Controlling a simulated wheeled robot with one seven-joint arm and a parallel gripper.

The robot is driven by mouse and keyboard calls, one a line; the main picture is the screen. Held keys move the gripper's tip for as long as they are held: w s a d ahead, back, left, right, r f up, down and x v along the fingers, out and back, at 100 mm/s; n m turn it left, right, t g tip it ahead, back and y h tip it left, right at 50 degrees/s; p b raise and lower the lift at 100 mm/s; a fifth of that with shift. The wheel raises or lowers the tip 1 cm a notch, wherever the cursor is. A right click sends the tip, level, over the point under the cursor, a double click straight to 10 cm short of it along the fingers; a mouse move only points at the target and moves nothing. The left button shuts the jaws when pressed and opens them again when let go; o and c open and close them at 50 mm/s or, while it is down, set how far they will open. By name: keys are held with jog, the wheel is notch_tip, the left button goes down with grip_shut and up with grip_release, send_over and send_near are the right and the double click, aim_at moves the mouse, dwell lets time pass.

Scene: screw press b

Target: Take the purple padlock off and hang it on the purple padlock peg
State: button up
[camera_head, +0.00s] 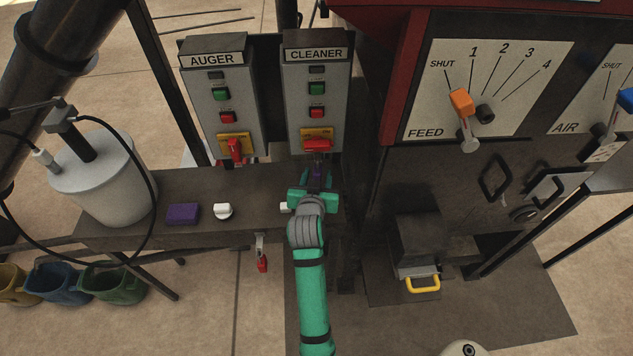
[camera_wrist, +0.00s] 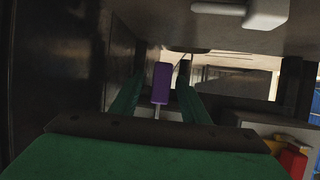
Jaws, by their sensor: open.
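The purple padlock (camera_head: 317,173) hangs below the red handle of the CLEANER switch box (camera_head: 316,95). My gripper (camera_head: 317,181) is at it from the front, its fingers open. In the wrist view the purple padlock (camera_wrist: 161,83) stands between the two open fingers (camera_wrist: 160,95), with a gap on each side. Its metal shackle shows below the body in that picture. My gripper partly hides the padlock in the head view. A red padlock (camera_head: 262,263) hangs at the shelf's front edge.
The AUGER box (camera_head: 219,100) is left of the CLEANER box. A dark machine with a FEED dial (camera_head: 490,90) stands close on the right.

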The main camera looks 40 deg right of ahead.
aim_at(319, 178)
jog(key=shift+w+d+f, duration=0.1)
jog(key=shift+w+d, duration=0.1)
jog(key=shift+w, duration=0.05)
grip_shut()
jog(key=shift+r, duration=0.25)
jog(key=shift+r, duration=0.7)
jog(key=shift+s+a, duration=0.45)
jog(key=shift+s, duration=0.25)
jog(key=shift+s+a, duration=0.4)
jog(key=shift+s, duration=0.3)
dwell(0.3)
jog(key=shift+s+a, duration=0.4)
jog(key=shift+s, duration=0.25)
jog(key=shift+s+a, duration=0.4)
jog(key=shift+s, duration=0.2)
